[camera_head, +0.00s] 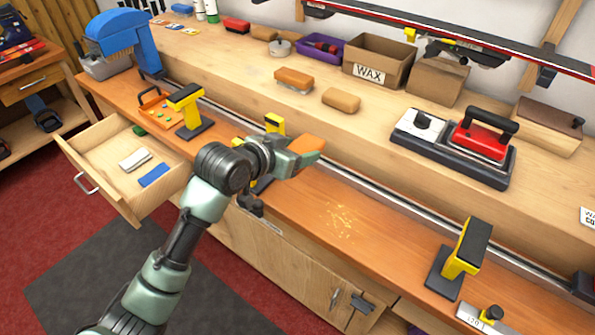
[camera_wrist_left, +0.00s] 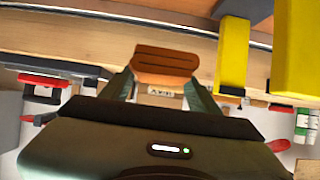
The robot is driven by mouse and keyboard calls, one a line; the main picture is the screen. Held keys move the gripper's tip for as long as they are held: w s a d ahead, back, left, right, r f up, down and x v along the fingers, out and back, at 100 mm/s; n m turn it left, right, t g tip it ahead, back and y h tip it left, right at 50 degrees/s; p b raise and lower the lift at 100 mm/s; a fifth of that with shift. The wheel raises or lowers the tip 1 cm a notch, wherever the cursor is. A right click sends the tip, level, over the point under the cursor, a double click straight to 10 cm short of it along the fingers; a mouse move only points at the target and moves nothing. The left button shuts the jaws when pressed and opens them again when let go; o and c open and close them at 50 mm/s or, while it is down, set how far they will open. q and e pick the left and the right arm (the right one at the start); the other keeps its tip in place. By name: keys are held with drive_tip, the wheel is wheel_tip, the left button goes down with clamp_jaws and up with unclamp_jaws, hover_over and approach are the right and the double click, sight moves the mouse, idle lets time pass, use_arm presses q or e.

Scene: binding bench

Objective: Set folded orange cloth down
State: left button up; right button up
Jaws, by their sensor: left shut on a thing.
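The folded orange cloth (camera_head: 308,144) is held by my left gripper (camera_head: 300,158), above the orange-brown lower bench top (camera_head: 390,247). In the left wrist view the folded cloth (camera_wrist_left: 165,60) sits between the two fingers of my left gripper (camera_wrist_left: 165,85), with its fold lines showing. The gripper is shut on it, and the cloth looks clear of the bench. My right gripper is in neither view.
Yellow-and-black vises (camera_head: 463,256) (camera_head: 187,110) stand along the bench. An iron (camera_head: 482,140) sits on the raised shelf. Yellow shavings (camera_head: 342,220) lie on bare bench. An open drawer (camera_head: 110,170) juts out at left.

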use_arm(q)
wheel_tip(320, 180, up, 7)
drive_tip(key=shift+f, duration=0.1)
drive_tip(key=shift+a, duration=0.15)
drive_tip(key=s+a+r+n+t+y, duration=0.1)
drive_tip(key=s+a+r+n+y, duration=0.2)
drive_tip(key=a, duration=0.6)
drive_tip(key=s+a+r+n+t+y, duration=0.1)
drive_tip(key=s+a+r+n+y, duration=0.3)
drive_tip(key=a, duration=0.5)
drive_tip(key=shift+s, duration=1.2)
